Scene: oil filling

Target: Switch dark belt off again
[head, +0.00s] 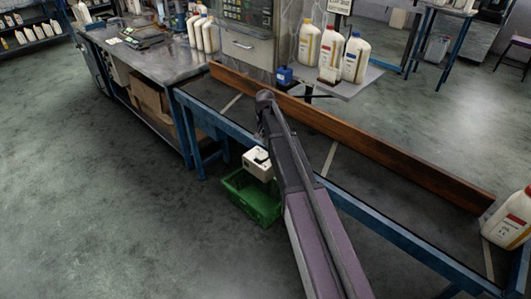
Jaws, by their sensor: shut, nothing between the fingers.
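The dark belt (385,187) runs from the middle of the head view to the lower right, on a blue frame. A small whitish switch box (258,166) with a dark part on its face sits at the near side of that frame, left of my arm. My gripper (264,97), at the dark far end of my arm, shows over the belt's far part. It is shut and empty, above and apart from the switch box in the picture. My arm hides part of the belt and the frame. The switch's position is too small to tell.
A brown board (400,168) lines the belt's far side. A green crate (250,200) stands on the floor below the switch box. A white bottle (512,218) stands at the belt's right end. Several bottles stand on a shelf (345,88) behind. The floor at left is clear.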

